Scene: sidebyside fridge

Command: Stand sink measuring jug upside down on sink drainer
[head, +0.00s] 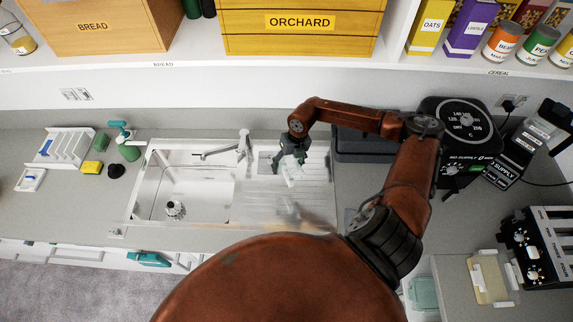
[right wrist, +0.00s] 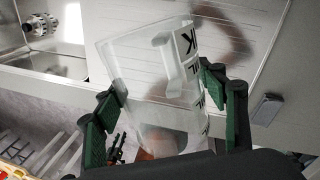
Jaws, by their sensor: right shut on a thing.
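The measuring jug (head: 292,174) is a small, clear whitish vessel over the ribbed drainer (head: 318,207), right of the sink bowl. My right gripper (head: 287,160) is shut on it from above in the head view. In the right wrist view the jug (right wrist: 150,72) is translucent with black lettering on a white side, and sits between the green-padded fingers of my right gripper (right wrist: 160,105). The drainer (right wrist: 240,35) shows behind it. I cannot tell which way up the jug is, or whether it touches the drainer. My left gripper is not in view.
The sink bowl (head: 190,190) with its tap (head: 243,150) lies left of the drainer. A dark tray (head: 360,148) stands behind right, near the black scale (head: 462,122). A dish rack (head: 68,147), sponge (head: 92,168) and soap bottle (head: 128,150) stand left.

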